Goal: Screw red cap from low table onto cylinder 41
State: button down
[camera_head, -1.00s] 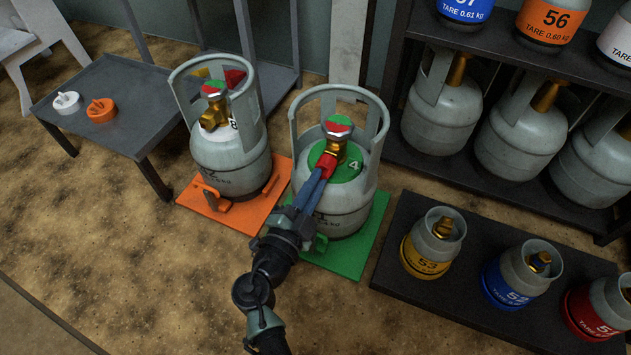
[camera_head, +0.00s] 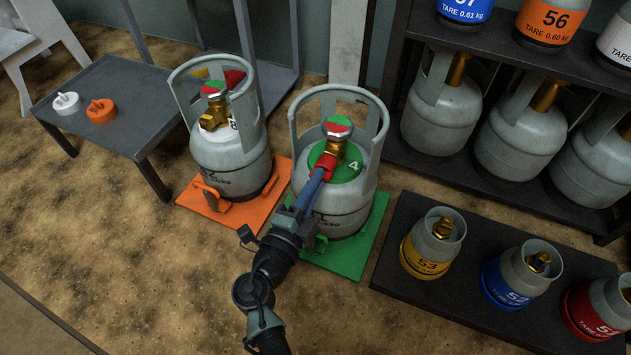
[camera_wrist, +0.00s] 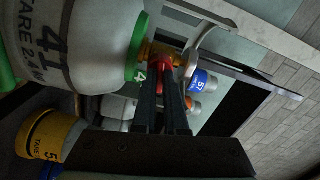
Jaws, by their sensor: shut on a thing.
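Cylinder 41 (camera_head: 338,206) is grey with a green top and stands upright on a green mat (camera_head: 348,262). It also shows in the wrist view (camera_wrist: 90,50), with the number 41 on its side. The red cap (camera_head: 321,166) sits at the outlet of its brass valve (camera_head: 334,150), and in the wrist view the red cap (camera_wrist: 162,64) is at the fingertips. My gripper (camera_head: 319,174) is shut on the red cap. Its fingers hide part of the cap, and I cannot tell how far the cap is threaded.
Another grey cylinder (camera_head: 228,165) stands on an orange mat (camera_head: 266,205) to the left. The low table (camera_head: 130,88) holds a white cap (camera_head: 66,103) and an orange cap (camera_head: 101,111). Small cylinders stand on a low dark platform (camera_head: 398,275) at right, below a shelf of larger ones.

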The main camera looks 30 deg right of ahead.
jog(key=c, duration=0.9)
grip_release()
jog(key=shift+a, duration=0.1)
jog(key=p+v, duration=0.1)
jog(key=v, duration=1.2)
jog(key=shift+p, duration=0.3)
